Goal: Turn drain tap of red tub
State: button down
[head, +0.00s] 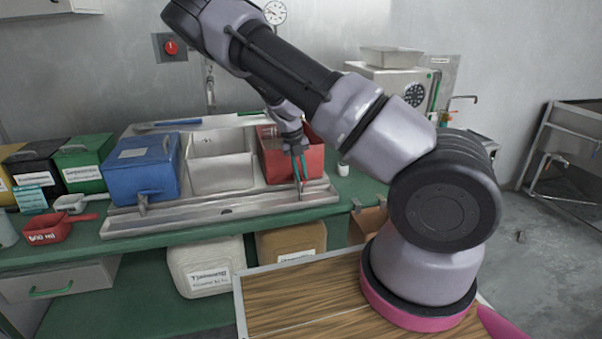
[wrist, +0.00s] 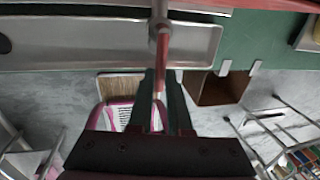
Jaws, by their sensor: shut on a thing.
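The red tub (head: 312,150) stands at the right end of a metal drain tray on the green bench. Its rim or wall shows as a red strip at the top right of the wrist view (wrist: 285,4). The drain tap (wrist: 161,22) is a grey metal stem with a red lever (wrist: 162,55). My gripper (head: 299,172) is in front of the tub, pointing down. In the wrist view its fingers (wrist: 160,88) are shut on the red lever. The lever's end is hidden between the fingers.
A grey tub (head: 220,163) and a blue lidded tub (head: 138,170) stand left of the red tub. The metal tray (head: 230,207) runs beneath them. A brown box (head: 291,243) and a white container (head: 206,266) sit below the bench edge.

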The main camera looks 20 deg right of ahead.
jog(key=c, duration=0.8)
grip_release()
jog(key=shift+c, duration=0.2)
notch_tip(320, 180, up, 11)
jog(key=a, duration=0.2)
jog(key=shift+f, duration=0.2)
jog(key=shift+a, duration=0.1)
